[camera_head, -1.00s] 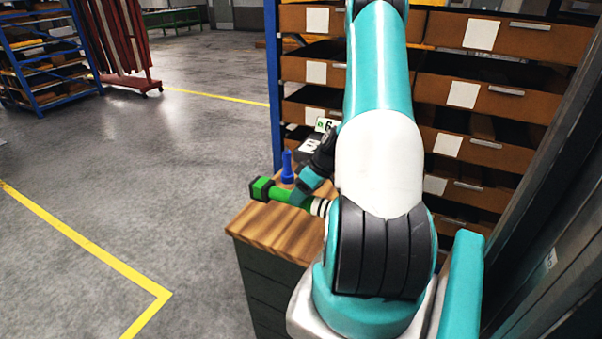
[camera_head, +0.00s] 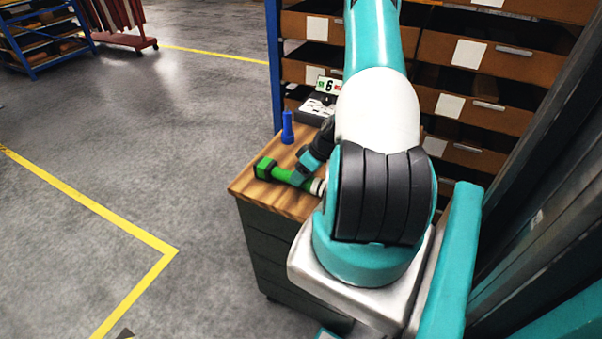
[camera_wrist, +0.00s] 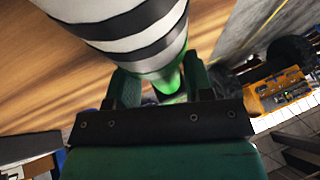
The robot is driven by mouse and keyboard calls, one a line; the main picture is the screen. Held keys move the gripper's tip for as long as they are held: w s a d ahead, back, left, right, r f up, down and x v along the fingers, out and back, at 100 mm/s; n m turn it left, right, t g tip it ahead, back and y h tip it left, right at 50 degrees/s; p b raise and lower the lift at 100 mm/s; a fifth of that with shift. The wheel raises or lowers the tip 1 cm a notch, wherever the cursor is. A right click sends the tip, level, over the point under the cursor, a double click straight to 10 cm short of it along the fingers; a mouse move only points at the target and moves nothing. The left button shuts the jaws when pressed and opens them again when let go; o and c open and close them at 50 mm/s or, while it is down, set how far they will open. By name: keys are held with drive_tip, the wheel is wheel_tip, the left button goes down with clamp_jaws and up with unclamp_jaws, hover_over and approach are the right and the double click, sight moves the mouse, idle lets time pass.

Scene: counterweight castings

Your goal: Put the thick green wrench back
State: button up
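The thick green wrench (camera_head: 282,175) has a dark-edged blocky head at its left end and a black-and-white banded grip. In the head view it lies level over the left part of the wooden cabinet top (camera_head: 295,207), low; I cannot tell whether it touches the wood. My gripper (camera_head: 301,176) is around its shaft and looks shut on it. In the wrist view the banded grip (camera_wrist: 135,35) fills the top, and the green shaft runs between my gripper's fingers (camera_wrist: 165,85). My arm hides part of the cabinet top.
A blue upright torch-like object (camera_head: 287,128) stands behind the wrench. A grey box (camera_head: 316,110) with a sign reading 6 (camera_head: 328,85) is at the back. Drawer shelving (camera_head: 470,90) stands behind and right.

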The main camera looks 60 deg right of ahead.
drive_tip(key=shift+o, duration=1.1)
drive_tip(key=b+v, duration=0.4)
drive_tip(key=v, duration=0.8)
drive_tip(key=w+a+r+n+g, duration=0.1)
drive_tip(key=w+a+r, duration=0.3)
drive_tip(key=a, duration=0.5)
drive_tip(key=w+a+r+n+g, duration=0.1)
drive_tip(key=w+a+r+n, duration=0.15)
drive_tip(key=a+r, duration=0.45)
drive_tip(key=w+a+r+g, duration=0.1)
drive_tip(key=w+a+r, duration=0.25)
drive_tip(key=a, duration=0.75)
drive_tip(key=s+a+r+n+g, duration=0.1)
drive_tip(key=s+a+r, duration=0.2)
drive_tip(key=s+a, duration=0.4)
drive_tip(key=s+a+r+n+g, duration=0.1)
drive_tip(key=s+a+r+n, duration=0.1)
drive_tip(key=s+a, duration=0.5)
drive_tip(key=a+r, duration=0.1)
drive_tip(key=a, duration=0.4)
drive_tip(key=shift+s, duration=0.15)
